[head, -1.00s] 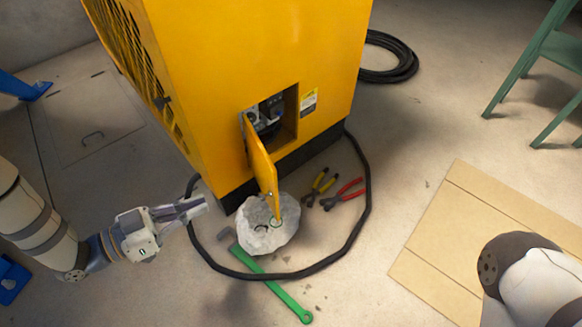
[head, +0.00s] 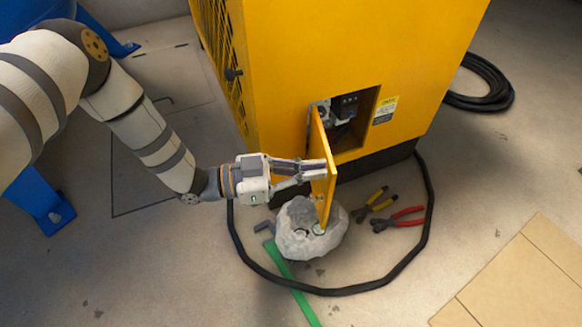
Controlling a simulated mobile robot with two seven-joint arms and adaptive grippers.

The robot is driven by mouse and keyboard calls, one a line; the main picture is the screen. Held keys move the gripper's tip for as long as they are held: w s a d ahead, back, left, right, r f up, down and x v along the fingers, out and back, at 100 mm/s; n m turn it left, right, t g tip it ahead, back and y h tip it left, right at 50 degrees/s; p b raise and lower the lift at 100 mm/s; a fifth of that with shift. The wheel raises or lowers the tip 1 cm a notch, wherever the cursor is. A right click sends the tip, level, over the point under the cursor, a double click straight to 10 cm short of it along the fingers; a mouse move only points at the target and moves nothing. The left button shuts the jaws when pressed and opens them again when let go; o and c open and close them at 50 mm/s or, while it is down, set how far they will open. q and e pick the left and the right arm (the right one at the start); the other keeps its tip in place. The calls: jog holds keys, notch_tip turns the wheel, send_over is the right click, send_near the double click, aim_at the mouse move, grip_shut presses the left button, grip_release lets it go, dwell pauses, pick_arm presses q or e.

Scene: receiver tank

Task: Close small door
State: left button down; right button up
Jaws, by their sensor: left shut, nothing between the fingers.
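The small yellow door (head: 322,165) stands open, swung outward from its left edge on the yellow cabinet (head: 350,50). The opening (head: 350,120) behind it shows dark fittings inside. My left gripper (head: 322,170) is shut and empty, with its fingertips at the outer left face of the door; they look to be touching it, though the exact contact is hard to tell. My right gripper is out of view.
A grey rock (head: 305,230) lies on the floor under the door. A black hose (head: 330,290) loops around it. Yellow-handled pliers (head: 372,205), red-handled pliers (head: 400,218) and a green bar (head: 290,280) lie nearby. Cardboard (head: 530,280) lies at the right.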

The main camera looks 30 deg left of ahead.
pick_arm(q)
jog(key=shift+w+d, duration=0.1)
jog(key=shift+d, duration=0.1)
dwell(0.3)
